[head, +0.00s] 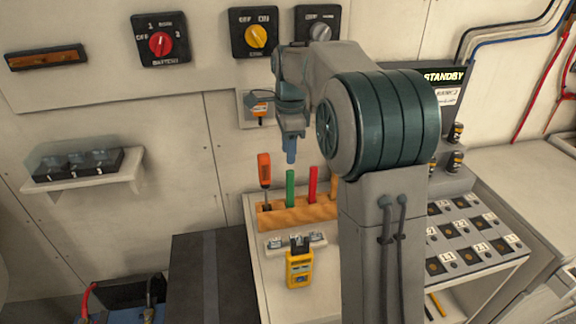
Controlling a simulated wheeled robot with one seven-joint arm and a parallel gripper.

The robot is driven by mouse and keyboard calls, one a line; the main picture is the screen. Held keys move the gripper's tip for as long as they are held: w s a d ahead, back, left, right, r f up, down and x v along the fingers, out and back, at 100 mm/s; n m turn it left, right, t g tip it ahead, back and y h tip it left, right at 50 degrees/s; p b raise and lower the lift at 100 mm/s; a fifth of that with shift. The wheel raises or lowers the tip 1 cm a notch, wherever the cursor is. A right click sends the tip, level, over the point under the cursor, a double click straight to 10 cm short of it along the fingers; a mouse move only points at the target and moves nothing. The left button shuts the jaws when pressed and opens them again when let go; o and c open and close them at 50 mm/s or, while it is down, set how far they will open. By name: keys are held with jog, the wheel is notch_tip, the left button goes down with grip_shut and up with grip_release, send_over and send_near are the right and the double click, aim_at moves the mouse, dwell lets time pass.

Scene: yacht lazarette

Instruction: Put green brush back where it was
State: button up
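A green-handled tool (289,188), which looks like the green brush, stands upright in a wooden rack (290,224) on the pale bench. An orange-handled tool (264,168) stands to its left, and a red-handled one (312,182) to its right. My gripper (290,157) points down and appears just above the green handle in the picture. Its blue fingertips look close together, but whether they are open or shut is unclear. A small gap shows between the fingertips and the green handle. The brush's lower end is hidden in the rack.
A yellow meter (299,268) sits in front of the rack, by a small pale holder (282,243). A grey panel of labelled slots (470,240) lies right of my arm. Rotary switches, including a red one (160,43), are on the wall. My arm hides the rack's right end.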

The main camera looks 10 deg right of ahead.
jog(key=s+r+n+t, duration=0.25)
jog(key=s+n, duration=0.65)
jog(key=s, duration=0.5)
jog(key=s+f+n, duration=0.7)
jog(key=s+n, duration=0.2)
jog(key=s, duration=0.5)
jog(key=shift+f, duration=0.2)
jog(key=shift+d+t, duration=0.1)
jog(key=shift+t, duration=0.15)
jog(key=shift+d, duration=0.15)
